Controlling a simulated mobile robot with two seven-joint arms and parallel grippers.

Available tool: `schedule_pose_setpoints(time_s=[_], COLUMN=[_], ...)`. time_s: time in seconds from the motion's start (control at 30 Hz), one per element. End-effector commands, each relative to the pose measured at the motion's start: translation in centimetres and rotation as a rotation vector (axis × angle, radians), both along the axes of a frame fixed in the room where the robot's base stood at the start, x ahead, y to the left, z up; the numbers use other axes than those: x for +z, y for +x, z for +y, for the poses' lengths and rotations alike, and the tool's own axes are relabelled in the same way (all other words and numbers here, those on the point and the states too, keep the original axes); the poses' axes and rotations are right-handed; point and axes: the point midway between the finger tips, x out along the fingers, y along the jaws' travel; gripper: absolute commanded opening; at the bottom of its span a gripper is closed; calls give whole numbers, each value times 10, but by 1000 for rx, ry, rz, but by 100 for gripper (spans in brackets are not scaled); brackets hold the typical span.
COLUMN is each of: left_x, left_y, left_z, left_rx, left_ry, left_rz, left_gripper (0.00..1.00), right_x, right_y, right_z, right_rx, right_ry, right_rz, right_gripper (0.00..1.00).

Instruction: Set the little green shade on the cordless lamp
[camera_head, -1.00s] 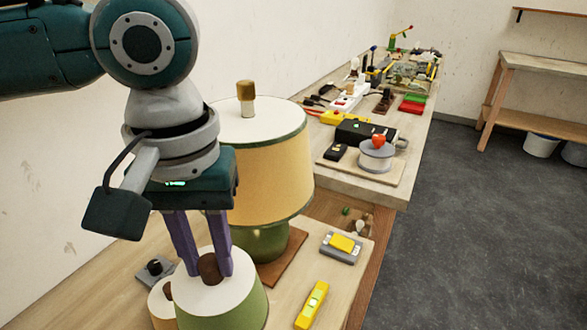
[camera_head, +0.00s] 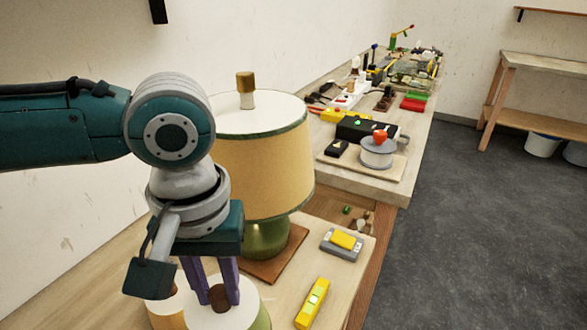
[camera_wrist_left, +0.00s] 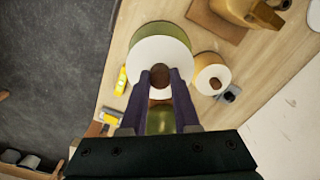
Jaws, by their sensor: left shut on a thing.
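My left gripper (camera_head: 219,300) is shut on the brown knob of the small green shade (camera_head: 264,318), which has a white top and hangs low in the head view, partly cut off by the frame. In the left wrist view the fingers (camera_wrist_left: 160,76) close on the knob, with the green side of the shade (camera_wrist_left: 170,32) showing beyond its white top. A large lamp (camera_head: 265,165) with a cream shade and green base stands behind on a brown board. I cannot tell which lamp is the cordless one. My right gripper is not in view.
A small cream shade with a white top (camera_wrist_left: 211,73) is close beside the green one. A yellow tool (camera_head: 313,303) and a grey box with a yellow top (camera_head: 342,243) lie to the right. The bench behind holds several devices.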

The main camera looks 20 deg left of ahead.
Motion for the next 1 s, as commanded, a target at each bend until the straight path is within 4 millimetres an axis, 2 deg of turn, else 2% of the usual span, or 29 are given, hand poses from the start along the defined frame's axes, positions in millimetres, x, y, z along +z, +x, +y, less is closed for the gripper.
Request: schedule_pose_setpoints(time_s=[0.1, 0.4, 0.93, 0.97, 1.0], left_x=[-13, -35, -41, -41, -41], left_y=[0, 0, 0, 0, 0], left_z=[-1, 0, 0, 0, 0], left_rx=[0, 0, -1, -1, -1], left_ry=[0, 0, 0, 0, 0], left_rz=[1, 1, 0, 0, 0], left_gripper=[0, 0, 0, 33, 37], right_x=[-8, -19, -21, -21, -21], right_y=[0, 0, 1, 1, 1], right_z=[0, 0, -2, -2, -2], right_rx=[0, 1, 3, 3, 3], right_ry=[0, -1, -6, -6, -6], right_rz=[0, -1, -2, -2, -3], right_gripper=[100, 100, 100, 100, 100])
